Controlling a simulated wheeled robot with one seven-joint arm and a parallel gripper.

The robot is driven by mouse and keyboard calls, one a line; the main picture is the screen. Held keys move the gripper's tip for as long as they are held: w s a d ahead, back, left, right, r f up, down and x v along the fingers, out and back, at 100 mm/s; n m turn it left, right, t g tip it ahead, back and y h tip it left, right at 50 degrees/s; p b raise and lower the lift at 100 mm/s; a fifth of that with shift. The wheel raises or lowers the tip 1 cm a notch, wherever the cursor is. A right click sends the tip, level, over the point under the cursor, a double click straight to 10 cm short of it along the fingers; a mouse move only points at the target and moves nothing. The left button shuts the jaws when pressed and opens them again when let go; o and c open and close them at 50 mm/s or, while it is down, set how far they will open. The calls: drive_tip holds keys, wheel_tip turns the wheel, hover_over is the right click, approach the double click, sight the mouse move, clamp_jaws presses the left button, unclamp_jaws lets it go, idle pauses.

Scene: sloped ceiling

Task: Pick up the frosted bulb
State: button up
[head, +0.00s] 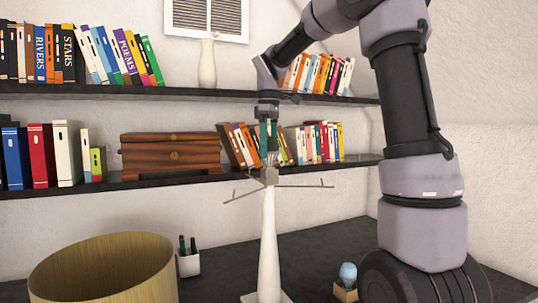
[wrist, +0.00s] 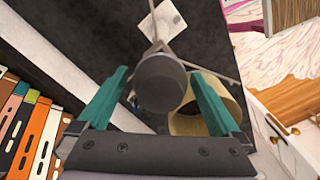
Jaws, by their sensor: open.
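A pale blue, rounded bulb (head: 348,272), the one that looks frosted, stands in a small open wooden box (head: 345,293) on the dark desktop, right of the lamp. It is not seen in the wrist view. My gripper (head: 268,146) is high above the desk at the top of the white lamp stand (head: 269,240), well up and left of that bulb. Its green fingers are open. In the wrist view, a dark grey rounded piece (wrist: 162,80) lies between the fingers, above the lamp's thin arms; it looks like a bulb in the lamp. I cannot tell whether the fingers touch it.
A large tan drum shade (head: 105,268) sits at the desk's front left, with a pen cup (head: 188,264) behind it. Shelves with books (head: 325,142) and a wooden chest (head: 170,155) are close behind my gripper. The desktop between lamp and box is clear.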

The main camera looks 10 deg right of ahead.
drive_tip(key=c, duration=1.3)
